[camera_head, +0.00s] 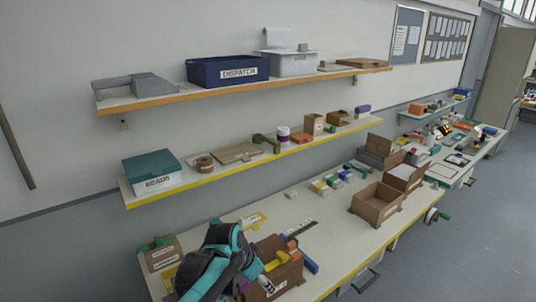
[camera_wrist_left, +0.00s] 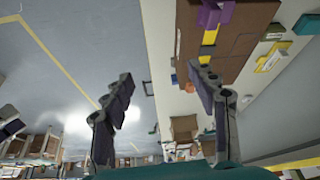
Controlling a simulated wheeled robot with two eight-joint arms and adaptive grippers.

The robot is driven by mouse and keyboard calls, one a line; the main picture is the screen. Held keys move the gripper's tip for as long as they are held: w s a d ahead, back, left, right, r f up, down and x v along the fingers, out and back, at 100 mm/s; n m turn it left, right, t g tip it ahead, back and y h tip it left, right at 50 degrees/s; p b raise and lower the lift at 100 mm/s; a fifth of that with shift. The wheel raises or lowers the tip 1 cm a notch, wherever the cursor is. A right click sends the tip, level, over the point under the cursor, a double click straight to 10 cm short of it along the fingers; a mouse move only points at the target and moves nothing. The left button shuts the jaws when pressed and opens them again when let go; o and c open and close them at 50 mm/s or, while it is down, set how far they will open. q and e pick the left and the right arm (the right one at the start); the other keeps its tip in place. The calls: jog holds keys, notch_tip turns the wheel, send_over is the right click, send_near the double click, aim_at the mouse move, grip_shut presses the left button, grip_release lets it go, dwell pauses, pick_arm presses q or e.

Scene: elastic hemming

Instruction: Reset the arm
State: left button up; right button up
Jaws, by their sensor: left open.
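My left arm (camera_head: 215,262) is teal and dark grey and reaches over the near end of the workbench in the head view. Its gripper is hard to make out there. In the left wrist view the left gripper (camera_wrist_left: 160,82) is open, its two fingers wide apart with nothing between them. One finger is over the floor side and the other beside the brown box (camera_wrist_left: 235,45). My right gripper is not in view.
The workbench (camera_head: 335,240) carries an open brown bin (camera_head: 377,204), small coloured blocks (camera_head: 327,184) and a carton (camera_head: 161,253) at the left. Two wall shelves hang above, with a blue DISPATCH bin (camera_head: 227,70) and a teal-lidded BEADS box (camera_head: 152,172). Open floor (camera_head: 445,255) lies at the right.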

pick_arm(q)
jog(key=s+a+f+n+t+y+b, duration=0.1)
jog(key=s+a+f+n+t+b, duration=0.1)
jog(key=s+a+f+n+b, duration=0.2)
jog(key=s+a+f+n+t+y+b, duration=0.1)
jog(key=s+a+f+n+b, duration=0.4)
jog(key=s+a, duration=0.6)
jog(key=s+f+y+b, duration=0.1)
jog(key=s, duration=0.1)
jog(key=shift+s+a+t, duration=0.3)
jog(key=shift+s+t, duration=0.05)
jog(key=shift+t, duration=0.05)
dwell(0.8)
